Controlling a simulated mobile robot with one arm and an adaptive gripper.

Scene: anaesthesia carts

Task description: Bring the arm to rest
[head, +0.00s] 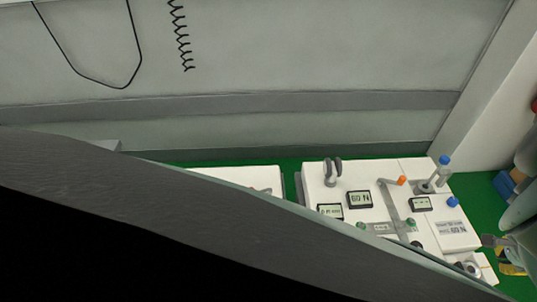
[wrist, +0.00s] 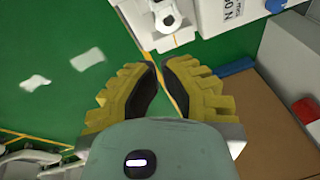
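My gripper (wrist: 158,68) shows in the wrist view with two yellow, ridged fingers and dark inner pads. A narrow gap stands between the fingertips, and green floor with a yellow line shows through it. Nothing is held between the fingers. In the head view my gripper (head: 508,258) is at the lower right edge, partly cut off, beside the right end of the white equipment panel (head: 458,236). Whether it touches the panel cannot be told.
The panel carries small displays, an orange-tipped lever (head: 402,181) and blue-capped parts (head: 445,160). A pale wall (head: 250,60) stands behind. In the wrist view, a brown surface (wrist: 270,120) lies right of the fingers, and open green floor (wrist: 70,40) lies left.

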